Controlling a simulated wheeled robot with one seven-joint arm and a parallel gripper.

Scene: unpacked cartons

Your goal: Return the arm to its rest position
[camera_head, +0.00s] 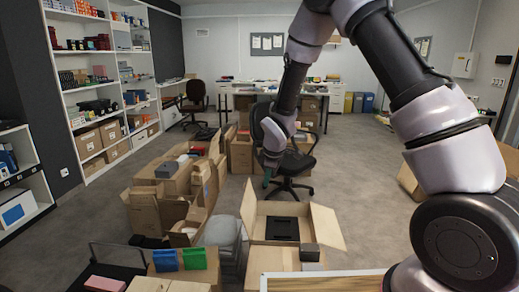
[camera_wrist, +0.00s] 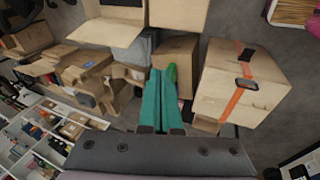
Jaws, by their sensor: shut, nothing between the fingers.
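My arm comes in from the right side of the head view, bends over at the top and hangs down in the middle of the room. My gripper (camera_head: 267,180) is at its lower end, pointing down in front of the black office chair (camera_head: 288,165). In the wrist view, the teal fingers of my gripper (camera_wrist: 157,75) lie side by side, shut and with nothing held. They are above open cartons; I cannot tell how far above.
An open carton (camera_head: 328,228) with a black item stands below my gripper in the head view. More cartons (camera_head: 144,212) lie to the left, near a shelf unit (camera_head: 87,85). A wooden surface (camera_head: 330,283) is at the bottom edge. Grey floor (camera_head: 365,200) is clear right of the chair.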

